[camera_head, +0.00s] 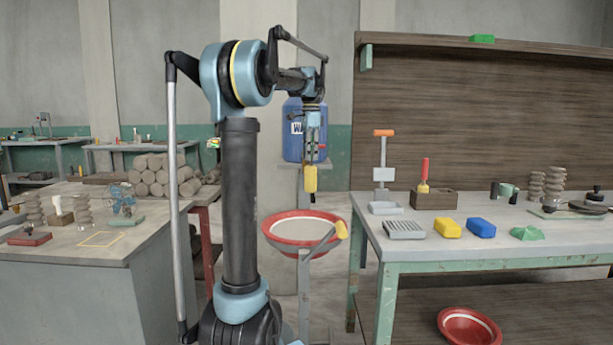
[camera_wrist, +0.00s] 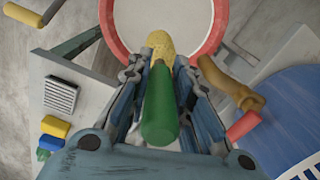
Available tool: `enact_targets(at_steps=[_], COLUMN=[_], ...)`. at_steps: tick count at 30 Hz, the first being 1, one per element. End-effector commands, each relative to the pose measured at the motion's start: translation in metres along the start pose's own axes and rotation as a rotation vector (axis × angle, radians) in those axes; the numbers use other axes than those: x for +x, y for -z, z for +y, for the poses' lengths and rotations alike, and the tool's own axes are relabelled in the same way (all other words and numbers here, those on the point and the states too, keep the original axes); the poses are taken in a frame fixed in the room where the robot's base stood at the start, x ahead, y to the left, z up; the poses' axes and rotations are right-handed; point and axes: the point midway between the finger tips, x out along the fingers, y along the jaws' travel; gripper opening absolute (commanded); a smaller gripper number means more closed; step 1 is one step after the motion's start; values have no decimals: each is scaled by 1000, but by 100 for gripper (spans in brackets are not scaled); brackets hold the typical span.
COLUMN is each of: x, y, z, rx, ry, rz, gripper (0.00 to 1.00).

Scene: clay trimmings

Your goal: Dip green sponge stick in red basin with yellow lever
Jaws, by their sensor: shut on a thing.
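My gripper (camera_head: 312,125) is shut on the green handle (camera_wrist: 160,105) of the sponge stick, which hangs with its yellow sponge (camera_head: 310,179) pointing down. The sponge is above the red basin (camera_head: 271,233) and apart from it in the head view. The basin holds a pale, greyish surface and has a yellow lever (camera_head: 341,229) at its right side. In the wrist view the sponge end (camera_wrist: 160,42) overlaps the basin's near rim (camera_wrist: 110,28), and the yellow lever (camera_wrist: 20,14) shows at top left. My fingers hide part of the handle.
A blue barrel (camera_head: 292,135) stands just behind my gripper; a brownish spout-like part (camera_wrist: 228,80) is close to my fingers. The workbench at right holds a grey ribbed block (camera_head: 404,230), yellow block (camera_head: 447,228) and blue block (camera_head: 481,228). Another red basin (camera_head: 470,342) sits low at right.

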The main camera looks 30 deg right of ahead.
Motion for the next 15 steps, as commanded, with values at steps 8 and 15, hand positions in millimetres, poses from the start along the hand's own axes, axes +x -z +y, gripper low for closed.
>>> enact_targets(at_steps=[8, 15], x=[58, 79], y=[-5, -9], z=[15, 20], rx=[5, 5], ry=[8, 10], rz=[0, 0], gripper=[0, 0])
